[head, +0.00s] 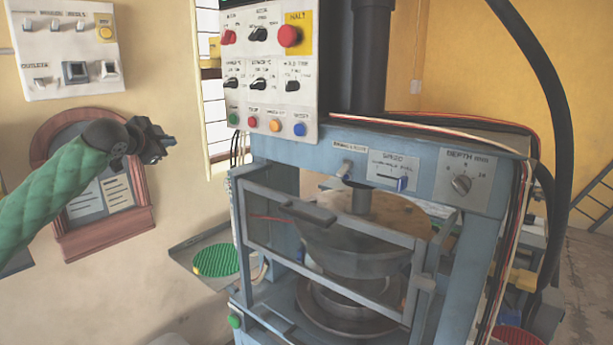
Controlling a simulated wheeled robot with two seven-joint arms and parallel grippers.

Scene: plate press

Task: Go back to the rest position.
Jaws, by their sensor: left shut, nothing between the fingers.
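My left arm comes in from the left in a green quilted sleeve. Its dark left gripper (156,140) is shut and empty. It hangs in the air in front of the wall, left of the press and apart from it. My right gripper is not in the picture. The blue-grey plate press (270,148) fills the middle and right. Its barred guard (310,213) stands across the front of the pressing space. Behind the bars are a round upper die (350,255) and a lower ring-shaped base (345,318).
A control panel (270,75) with a red HALT button (289,36) sits at the press's upper left. A wall switch panel (65,75) and a wood-framed board (105,228) are behind my arm. A side tray holds a green disc (216,260). A thick black hose arches at right.

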